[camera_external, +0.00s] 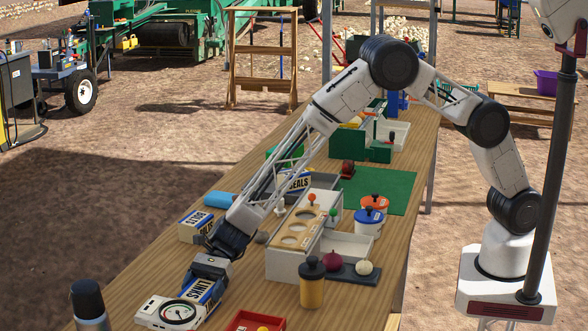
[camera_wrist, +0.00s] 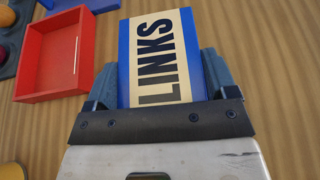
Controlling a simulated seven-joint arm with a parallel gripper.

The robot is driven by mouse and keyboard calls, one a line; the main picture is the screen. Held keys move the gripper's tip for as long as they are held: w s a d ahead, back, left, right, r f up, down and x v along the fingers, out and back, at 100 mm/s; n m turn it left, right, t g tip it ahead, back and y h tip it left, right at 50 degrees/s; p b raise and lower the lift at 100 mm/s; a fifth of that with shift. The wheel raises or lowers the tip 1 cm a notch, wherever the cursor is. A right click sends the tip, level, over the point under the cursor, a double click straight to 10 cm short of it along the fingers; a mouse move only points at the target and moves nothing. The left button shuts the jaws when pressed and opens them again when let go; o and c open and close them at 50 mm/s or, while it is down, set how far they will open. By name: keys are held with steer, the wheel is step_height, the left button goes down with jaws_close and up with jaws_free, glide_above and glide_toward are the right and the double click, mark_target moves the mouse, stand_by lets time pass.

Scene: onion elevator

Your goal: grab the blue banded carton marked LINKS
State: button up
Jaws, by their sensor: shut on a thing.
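The blue carton with a cream band marked LINKS (camera_wrist: 160,50) sits between the two fingers of my gripper (camera_wrist: 160,85) in the wrist view. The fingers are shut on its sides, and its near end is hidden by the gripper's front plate. In the external view the carton (camera_external: 207,291) is at the near left of the table, under my gripper (camera_external: 212,266), beside a white dial gauge (camera_external: 172,312). I cannot tell whether the carton touches the table.
A red tray (camera_external: 247,325) lies to the carton's right; it also shows in the wrist view (camera_wrist: 33,62). The BOLTS carton (camera_external: 196,226) is behind my gripper. A yellow jar (camera_external: 312,287) and grey-white bins (camera_external: 285,262) stand right. A dark spray can (camera_external: 88,303) is front left.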

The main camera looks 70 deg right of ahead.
mark_target(202, 286)
steer(key=shift+r, duration=0.1)
steer(key=shift+r, duration=4.95)
